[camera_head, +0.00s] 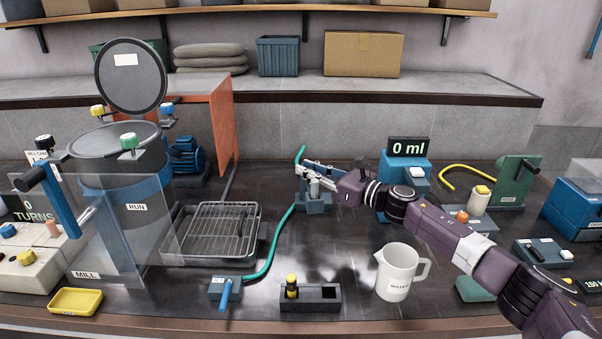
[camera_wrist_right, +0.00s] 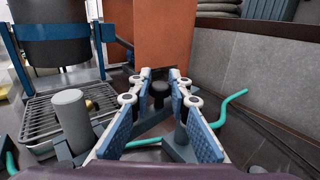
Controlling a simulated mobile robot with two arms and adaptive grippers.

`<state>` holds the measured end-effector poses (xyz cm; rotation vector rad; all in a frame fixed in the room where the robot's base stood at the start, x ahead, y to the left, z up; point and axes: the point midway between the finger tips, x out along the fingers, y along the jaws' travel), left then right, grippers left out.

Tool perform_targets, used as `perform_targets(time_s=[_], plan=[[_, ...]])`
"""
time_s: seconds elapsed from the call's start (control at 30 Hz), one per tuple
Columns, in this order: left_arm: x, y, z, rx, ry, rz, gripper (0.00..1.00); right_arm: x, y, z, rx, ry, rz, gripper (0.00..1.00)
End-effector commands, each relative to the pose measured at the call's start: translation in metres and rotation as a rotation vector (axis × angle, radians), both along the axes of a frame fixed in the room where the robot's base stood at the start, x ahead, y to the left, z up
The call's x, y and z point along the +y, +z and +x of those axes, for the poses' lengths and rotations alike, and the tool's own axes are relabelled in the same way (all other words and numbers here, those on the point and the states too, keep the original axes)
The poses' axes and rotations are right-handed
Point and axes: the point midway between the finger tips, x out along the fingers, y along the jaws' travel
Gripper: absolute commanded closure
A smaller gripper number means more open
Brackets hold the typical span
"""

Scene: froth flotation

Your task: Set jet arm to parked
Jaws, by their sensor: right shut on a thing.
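The jet arm appears to be the small blue-grey stand (camera_head: 314,206) with a teal hose (camera_head: 268,258) at the middle of the bench. In the head view, my right gripper (camera_head: 312,173) is at the top of this stand, and its fingers cover much of it. In the right wrist view, my right gripper (camera_wrist_right: 160,84) has its fingers on either side of a dark knob (camera_wrist_right: 159,94). The teal hose (camera_wrist_right: 229,101) passes under the fingers and bends up at the right. A grey cylinder (camera_wrist_right: 72,118) stands left of them. My left gripper is not in view.
A wire rack tray (camera_head: 213,240) and the mill (camera_head: 124,210) stand to the left. A white jug (camera_head: 397,277) and a small dark holder (camera_head: 318,302) are in front. A blue "0 ml" box (camera_head: 403,172) stands behind my right arm. An orange panel (camera_head: 222,125) rises behind the tray.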

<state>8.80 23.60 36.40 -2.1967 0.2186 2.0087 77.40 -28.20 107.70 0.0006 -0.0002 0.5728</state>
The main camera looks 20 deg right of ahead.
Motion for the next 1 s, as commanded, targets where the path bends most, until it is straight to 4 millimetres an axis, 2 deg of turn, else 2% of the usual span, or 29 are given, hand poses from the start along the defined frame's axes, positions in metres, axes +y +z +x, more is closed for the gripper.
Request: perform_targets(time_s=[0.13,0.17,0.3,0.67,1.0], plan=[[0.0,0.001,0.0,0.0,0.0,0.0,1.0,0.0,0.0,0.0,0.001,-0.001,-0.001,1.0],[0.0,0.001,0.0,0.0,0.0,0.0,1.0,0.0,0.0,0.0,0.001,-0.002,-0.001,0.8],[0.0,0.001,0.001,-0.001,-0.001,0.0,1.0,0.0,0.0,0.0,0.001,-0.001,-0.001,0.66],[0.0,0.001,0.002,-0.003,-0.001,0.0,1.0,-0.003,-0.001,-0.004,0.001,-0.002,-0.001,0.66],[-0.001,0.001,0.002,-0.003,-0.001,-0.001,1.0,-0.032,-0.003,-0.05,0.004,-0.003,-0.001,0.66]])
